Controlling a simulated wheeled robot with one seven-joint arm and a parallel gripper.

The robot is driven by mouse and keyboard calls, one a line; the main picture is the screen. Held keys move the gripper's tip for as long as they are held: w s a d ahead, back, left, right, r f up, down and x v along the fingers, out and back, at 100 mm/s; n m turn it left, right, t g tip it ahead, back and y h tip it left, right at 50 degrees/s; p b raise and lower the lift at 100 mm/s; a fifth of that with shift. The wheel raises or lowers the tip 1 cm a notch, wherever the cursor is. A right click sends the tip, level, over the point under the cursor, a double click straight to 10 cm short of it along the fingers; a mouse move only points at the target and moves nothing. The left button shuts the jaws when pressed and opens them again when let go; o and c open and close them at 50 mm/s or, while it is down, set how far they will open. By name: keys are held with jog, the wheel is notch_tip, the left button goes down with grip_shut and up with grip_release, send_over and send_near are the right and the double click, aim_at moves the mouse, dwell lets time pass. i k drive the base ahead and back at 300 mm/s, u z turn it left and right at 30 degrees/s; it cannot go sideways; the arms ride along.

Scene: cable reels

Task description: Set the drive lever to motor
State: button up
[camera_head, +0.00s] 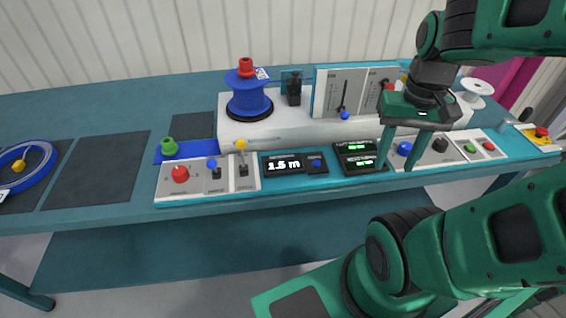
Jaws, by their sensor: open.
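A control panel (207,194) at the table's front has a red knob (180,174), a blue-tipped lever (213,170) and a yellow-tipped lever (241,158). An upright grey panel (352,84) on the white block behind carries two slotted levers, one with a blue knob (345,115). The labels are too small to read, so I cannot tell which lever is the drive lever or its setting. My gripper (400,160) is open and empty, pointing down over the right part of the table, right of the displays. It hides part of the upright panel and right-hand panel.
A blue reel (249,98) stands on the white block (225,122). A display (284,164) reads 1.5 m. The right-hand panel (456,146) has several knobs and buttons. A dark mat (95,172) is empty.

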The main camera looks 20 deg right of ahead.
aim_at(211, 164)
jog(key=u, duration=1.55)
jog(key=k, duration=0.4)
jog(key=z, duration=1.4)
